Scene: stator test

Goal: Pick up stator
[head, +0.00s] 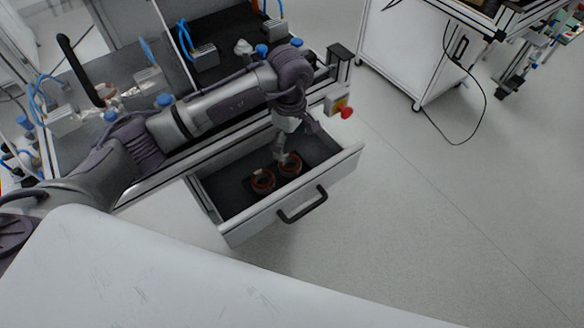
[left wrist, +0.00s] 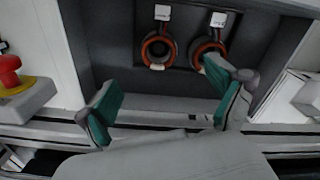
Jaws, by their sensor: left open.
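Two ring-shaped stators with copper-orange windings lie in the open drawer (head: 235,226). In the head view one stator (head: 262,181) is at the left and the other stator (head: 290,166) is at the right, close together. In the left wrist view they show as one stator (left wrist: 158,50) at the left and one stator (left wrist: 208,52) at the right, each beside a small white label. My left gripper (head: 284,158) is over the drawer, by the right-hand stator in the head view. In the left wrist view its green-padded fingers (left wrist: 168,92) are wide apart with nothing between them. My right gripper is not in view.
The drawer has a black handle (head: 302,205) on its front. A white cabinet (head: 395,55) stands at the upper right.

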